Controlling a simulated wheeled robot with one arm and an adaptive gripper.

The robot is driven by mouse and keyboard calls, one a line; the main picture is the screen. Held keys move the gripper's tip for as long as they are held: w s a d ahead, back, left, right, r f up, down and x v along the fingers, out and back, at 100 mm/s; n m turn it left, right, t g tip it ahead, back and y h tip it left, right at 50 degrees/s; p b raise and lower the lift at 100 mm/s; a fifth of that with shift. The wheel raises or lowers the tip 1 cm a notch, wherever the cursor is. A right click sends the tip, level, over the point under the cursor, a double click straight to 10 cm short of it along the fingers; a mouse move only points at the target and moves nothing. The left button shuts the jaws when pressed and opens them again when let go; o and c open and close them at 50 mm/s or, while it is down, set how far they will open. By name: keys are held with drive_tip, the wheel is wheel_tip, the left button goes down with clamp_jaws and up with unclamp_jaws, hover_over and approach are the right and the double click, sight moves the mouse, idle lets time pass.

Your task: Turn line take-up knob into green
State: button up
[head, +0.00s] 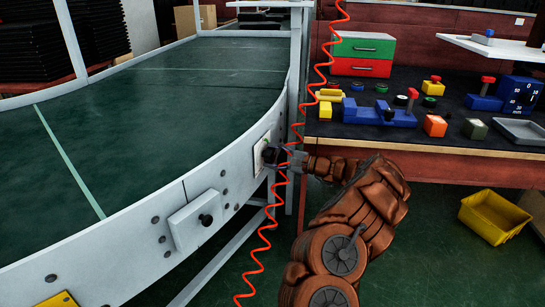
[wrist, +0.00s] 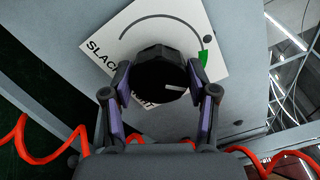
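The take-up knob (wrist: 158,76) is black and faceted, on a white plate (wrist: 112,50) lettered "SLACK", with other lettering partly hidden. A thin white mark shows on the knob's face, low on its right. A grey arc on the plate ends at the right near a green patch (wrist: 204,62). The mark does not lie on the green patch. My gripper (wrist: 159,74) has one finger on each side of the knob, and both tips appear to touch it. In the head view my gripper (head: 278,158) meets the white plate (head: 260,155) on the conveyor's side.
The curved green conveyor (head: 150,100) fills the left. A red coiled cable (head: 268,232) hangs across my gripper. A workbench (head: 420,140) with coloured parts stands right, a yellow bin (head: 493,215) below.

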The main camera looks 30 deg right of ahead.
drive_tip(key=o, duration=0.3)
drive_tip(key=shift+s, duration=0.1)
drive_tip(key=v, duration=1.2)
idle(0.4)
